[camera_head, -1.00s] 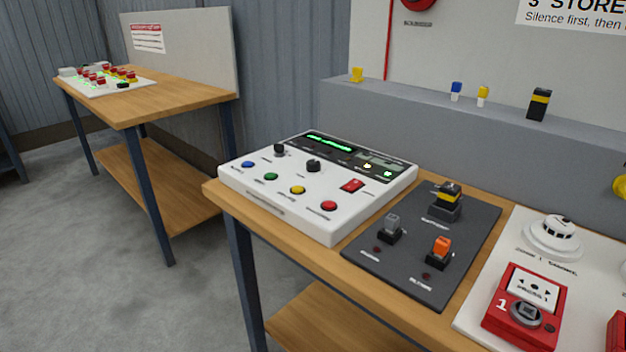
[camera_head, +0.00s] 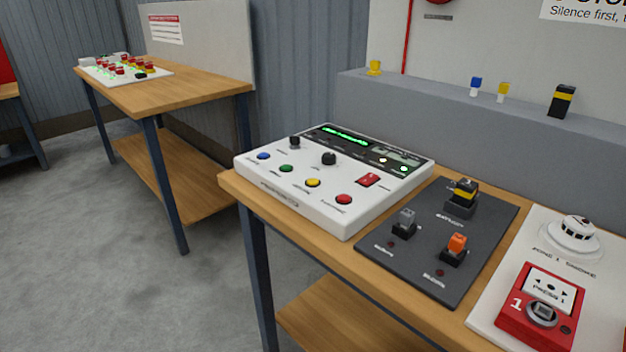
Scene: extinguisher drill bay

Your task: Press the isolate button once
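A white control panel (camera_head: 300,205) lies on the wooden bench in the middle of the view. Along its front are a blue button (camera_head: 264,156), a green button (camera_head: 286,168), a yellow button (camera_head: 313,183) and a red button (camera_head: 344,199). The small labels are too blurred to read, so I cannot tell which button is the isolate one. My gripper is not in view.
A dark board (camera_head: 400,262) with grey, orange and black-yellow switches lies right of the panel. Further right are a red call point (camera_head: 540,308) and a white detector (camera_head: 573,235). A grey ledge (camera_head: 430,125) rises behind. Another bench (camera_head: 170,94) stands back left; the floor (camera_head: 100,220) before it is clear.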

